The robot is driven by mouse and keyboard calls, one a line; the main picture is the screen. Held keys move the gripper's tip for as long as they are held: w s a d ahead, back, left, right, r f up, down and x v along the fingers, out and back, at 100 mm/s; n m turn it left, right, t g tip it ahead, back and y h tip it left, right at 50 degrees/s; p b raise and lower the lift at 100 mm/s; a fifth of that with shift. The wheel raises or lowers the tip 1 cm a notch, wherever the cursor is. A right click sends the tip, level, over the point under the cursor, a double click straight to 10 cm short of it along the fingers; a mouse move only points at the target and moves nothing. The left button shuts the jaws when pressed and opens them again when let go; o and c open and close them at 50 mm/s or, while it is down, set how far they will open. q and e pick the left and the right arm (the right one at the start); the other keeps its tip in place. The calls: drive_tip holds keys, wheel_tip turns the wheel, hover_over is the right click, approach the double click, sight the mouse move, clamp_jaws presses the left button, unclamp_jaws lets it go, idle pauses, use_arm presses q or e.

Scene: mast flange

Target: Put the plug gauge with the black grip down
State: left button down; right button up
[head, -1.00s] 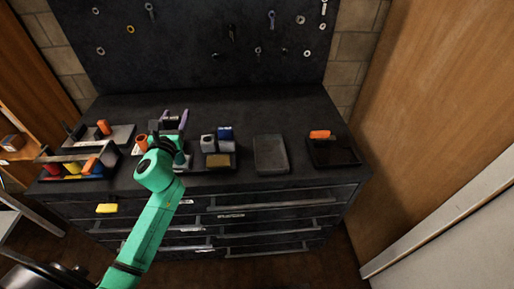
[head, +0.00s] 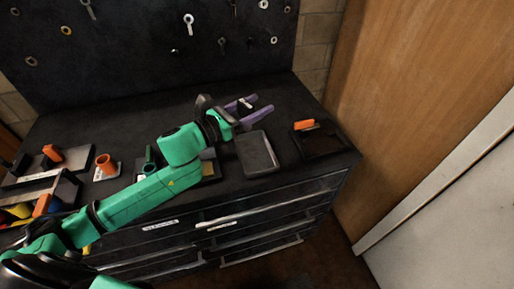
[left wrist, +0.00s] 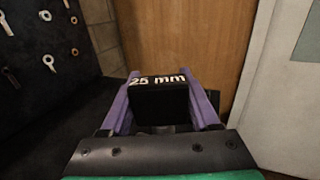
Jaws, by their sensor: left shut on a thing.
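My left gripper (head: 262,106), with purple fingers, is over the back of the dark bench top, just behind the grey flat box. In the left wrist view the left gripper (left wrist: 162,92) is shut on a black block marked "25 mm" (left wrist: 160,102), the black grip of the plug gauge. A small part of this black grip (head: 244,103) shows between the fingers in the head view. The gauge's measuring end is hidden. My right gripper is not in view.
The grey flat box (head: 257,158) lies on the bench. A black tray (head: 326,148) with an orange-gripped piece (head: 304,124) is right of it. An orange ring-like piece (head: 104,162) and orange-handled items stand left. A dark pegboard (head: 150,45) rises behind; a wooden panel (head: 415,80) is at right.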

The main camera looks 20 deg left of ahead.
use_arm(q)
wheel_tip(320, 180, down, 14)
drive_tip(key=shift+f+p, duration=0.1)
drive_tip(key=shift+p, duration=0.65)
drive_tip(key=shift+d+f, duration=0.1)
drive_tip(key=shift+f, duration=0.1)
drive_tip(key=shift+f+b, duration=0.25)
drive_tip(key=shift+b, duration=0.15)
drive_tip(key=shift+c, duration=0.6)
unclamp_jaws()
drive_tip(key=shift+r, duration=0.1)
